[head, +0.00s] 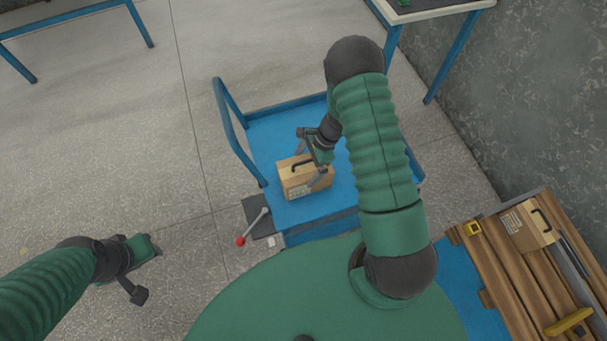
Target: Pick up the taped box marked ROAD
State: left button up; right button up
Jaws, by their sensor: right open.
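A tan cardboard box (293,184) with a dark handle and a printed label sits on the blue cart (275,128). Its label is too small to read. My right gripper (309,156) is open above the box, close to its handle; one finger overlaps the box's right part in the picture. I cannot tell whether it touches. A second tan box (522,228) with a dark handle and a label lies on the wooden slats at the lower right; its marking is also unreadable. My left gripper (148,271) is open and empty over the floor at the lower left.
The cart has a blue push handle (228,130) on its left and a red-knobbed lever (241,241) at its near corner. The wooden slats (500,264) carry yellow items. Blue-legged tables stand at the top left and top right. A grey wall borders the right.

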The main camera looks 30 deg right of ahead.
aim_at(307, 166)
jog(key=x, duration=0.3)
jog(key=shift+d+f, duration=0.15)
jog(key=shift+f, duration=0.25)
jog(key=shift+d+f, duration=0.1)
jog(key=shift+d, duration=0.4)
jog(key=shift+c, duration=2.3)
jog(key=shift+w+a, duration=0.1)
jog(key=shift+a, duration=0.4)
jog(key=c, duration=0.9)
jog(key=shift+d, duration=0.15)
jog(key=c, duration=0.4)
pick_arm(q)
jog(key=shift+w+d+r, duration=0.1)
jog(key=shift+d+r, duration=0.1)
jog(key=shift+d, duration=0.3)
pick_arm(e)
jog(key=shift+d, duration=0.2)
jog(key=shift+c, duration=0.2)
